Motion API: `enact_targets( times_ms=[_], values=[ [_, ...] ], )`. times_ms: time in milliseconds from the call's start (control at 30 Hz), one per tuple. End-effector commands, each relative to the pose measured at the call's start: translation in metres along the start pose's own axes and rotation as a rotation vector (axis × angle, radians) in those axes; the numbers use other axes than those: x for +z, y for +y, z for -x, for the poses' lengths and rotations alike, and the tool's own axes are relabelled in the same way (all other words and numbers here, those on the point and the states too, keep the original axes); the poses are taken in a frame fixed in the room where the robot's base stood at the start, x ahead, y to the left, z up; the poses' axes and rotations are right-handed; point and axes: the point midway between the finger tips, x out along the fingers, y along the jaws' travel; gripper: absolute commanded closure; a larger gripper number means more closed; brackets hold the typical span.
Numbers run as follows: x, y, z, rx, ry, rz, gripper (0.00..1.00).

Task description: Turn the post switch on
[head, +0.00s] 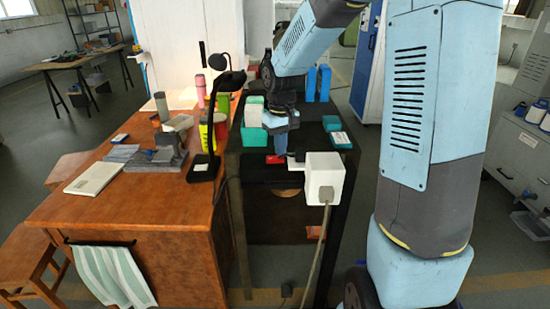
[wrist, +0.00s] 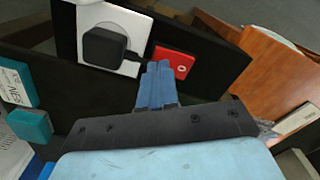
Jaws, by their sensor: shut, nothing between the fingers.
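A white socket box (head: 325,172) stands at the front of the dark bench, with a grey plug and a cable hanging from it. In the wrist view its white face (wrist: 131,27) carries a dark square plug (wrist: 104,47). I cannot make out a switch lever or its position on the box. My gripper (head: 281,150) points down just behind and left of the box, apart from it as far as I can tell. Its blue fingers (wrist: 158,66) are shut together and empty. A flat red piece with a white mark (wrist: 174,62) lies beside the fingertips; it also shows in the head view (head: 273,159).
Teal-and-white boxes (head: 340,140) stand on the dark bench (head: 262,172). To the left, a wooden desk (head: 110,205) holds a black lamp (head: 204,165), a white laptop-like slab (head: 94,178) and several cups.

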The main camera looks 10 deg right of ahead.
Motion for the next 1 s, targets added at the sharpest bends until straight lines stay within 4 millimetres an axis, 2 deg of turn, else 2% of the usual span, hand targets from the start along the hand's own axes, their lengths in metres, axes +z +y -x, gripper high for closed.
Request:
enact_targets(
  times_ms=[1000],
  values=[
    [0.0, 0.0, -0.012, 0.0, 0.0, 0.0, 1.0]
  ],
)
